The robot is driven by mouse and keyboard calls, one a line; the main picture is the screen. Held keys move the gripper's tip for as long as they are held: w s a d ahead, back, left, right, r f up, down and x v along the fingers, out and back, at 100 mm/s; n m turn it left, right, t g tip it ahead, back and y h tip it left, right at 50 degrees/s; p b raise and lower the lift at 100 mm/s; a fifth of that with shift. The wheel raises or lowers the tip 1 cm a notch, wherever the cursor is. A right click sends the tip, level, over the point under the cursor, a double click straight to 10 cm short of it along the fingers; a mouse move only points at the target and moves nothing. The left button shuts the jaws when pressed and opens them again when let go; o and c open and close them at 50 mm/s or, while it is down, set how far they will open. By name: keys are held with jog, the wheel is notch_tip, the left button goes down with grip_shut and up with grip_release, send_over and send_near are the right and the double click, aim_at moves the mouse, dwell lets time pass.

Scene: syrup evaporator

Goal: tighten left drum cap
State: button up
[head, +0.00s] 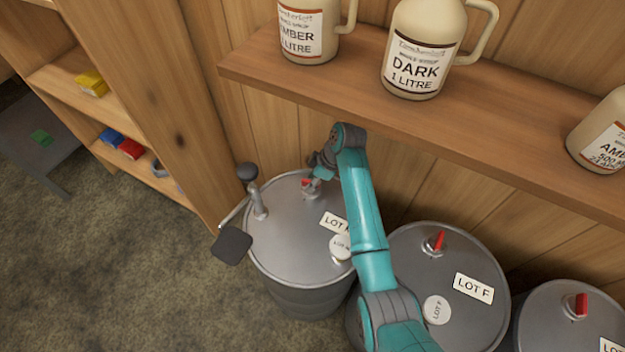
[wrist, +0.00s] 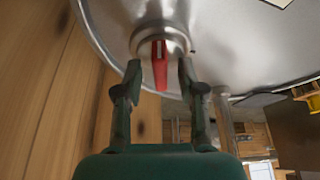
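The left drum (head: 285,262) is a grey metal drum with a lot label (head: 335,222) on its lid. A red lever (head: 306,183) on a silver fitting stands near the lid's back edge; it also shows in the wrist view (wrist: 159,66). A round pale cap (head: 341,247) with a lot mark sits near the lid's right edge, partly beside my arm. My gripper (head: 314,186) is at the red lever. In the wrist view my gripper (wrist: 158,76) is open, one finger on each side of the lever, with gaps between.
A hand pump (head: 259,205) with a dark paddle (head: 232,245) stands at the left drum's left edge. A wooden shelf (head: 330,92) with jugs (head: 418,55) overhangs behind. The middle drum (head: 405,262) and right drum (head: 545,325) stand close by, with red levers. Wooden shelving (head: 130,95) stands left.

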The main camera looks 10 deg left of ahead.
grip_shut()
jog(key=shift+s+m, duration=0.1)
jog(key=shift+m, duration=0.2)
jog(key=m+t, duration=0.1)
jog(key=m, duration=0.1)
jog(key=m+t, duration=0.1)
jog(key=m, duration=0.1)
jog(key=shift+s+m+h, duration=0.1)
jog(key=shift+m+h, duration=0.2)
jog(key=shift+h, duration=0.1)
jog(key=m+t, duration=0.1)
jog(key=m, duration=0.2)
jog(key=shift+a+m+h, duration=0.15)
jog(key=shift+m+h, duration=0.25)
jog(key=m+h, duration=0.1)
jog(key=m, duration=0.2)
jog(key=m+t+h, duration=0.1)
jog(key=m, duration=0.2)
jog(key=shift+a, duration=0.1)
jog(key=m+h, duration=0.1)
jog(key=m, duration=0.2)
jog(key=m+h, duration=0.1)
jog(key=m, duration=0.2)
jog(key=shift+a+h, duration=0.1)
jog(key=shift+h, duration=0.2)
jog(key=shift+m, duration=0.3)
